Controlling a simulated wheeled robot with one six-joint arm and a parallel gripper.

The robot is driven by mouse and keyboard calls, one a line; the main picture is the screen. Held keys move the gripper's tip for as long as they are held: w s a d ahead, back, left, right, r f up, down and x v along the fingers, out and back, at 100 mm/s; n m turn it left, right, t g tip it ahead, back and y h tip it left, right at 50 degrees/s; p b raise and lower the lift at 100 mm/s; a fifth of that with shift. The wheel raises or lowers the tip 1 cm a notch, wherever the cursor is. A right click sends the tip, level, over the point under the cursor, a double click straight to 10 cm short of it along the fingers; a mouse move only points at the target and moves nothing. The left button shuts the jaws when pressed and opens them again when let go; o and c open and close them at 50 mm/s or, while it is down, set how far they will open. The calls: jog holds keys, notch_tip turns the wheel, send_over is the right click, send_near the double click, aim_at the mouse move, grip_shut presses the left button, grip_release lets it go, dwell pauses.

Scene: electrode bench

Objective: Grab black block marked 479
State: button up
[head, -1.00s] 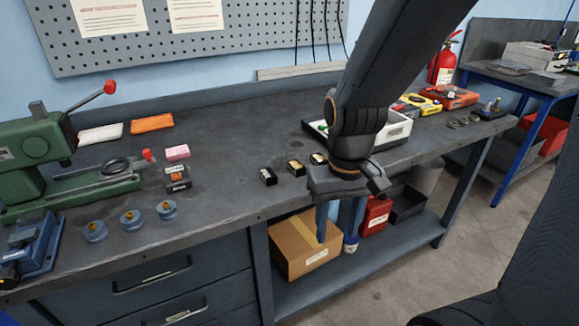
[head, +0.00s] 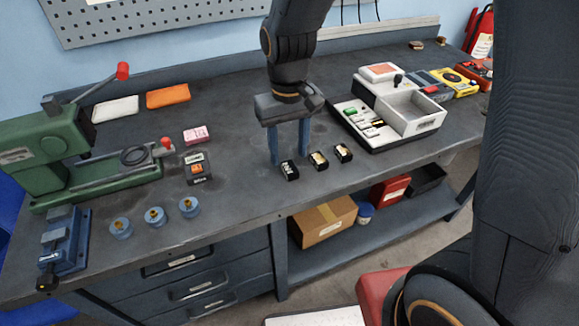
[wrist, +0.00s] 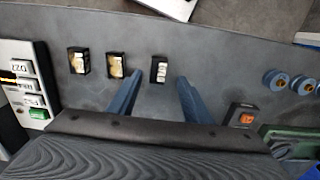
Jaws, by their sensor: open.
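Three small black blocks stand in a row near the bench's front edge: a left one (head: 290,170), a middle one (head: 319,161) and a right one (head: 343,153). In the wrist view their order is reversed: the left one (wrist: 159,69) has a pale marking on top, while the middle one (wrist: 117,66) and the right one (wrist: 78,61) have gold and pale tops. I cannot read 479 on any of them. My gripper (head: 289,157) is open and empty, fingers pointing down, close to the left block. In the wrist view that block lies just beyond the fingertips (wrist: 157,80).
A white tray unit (head: 405,108) with labelled slots stands right of the blocks. To the left are a small dark block with an orange label (head: 196,168), a pink block (head: 196,134), several blue knobs (head: 155,217) and a green press (head: 55,160). Bare bench lies between.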

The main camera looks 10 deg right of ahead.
aim_at(290, 167)
jog(key=shift+d+f+p, duration=0.15)
jog(key=shift+f+p, duration=0.45)
jog(key=shift+f, duration=1.65)
grip_shut()
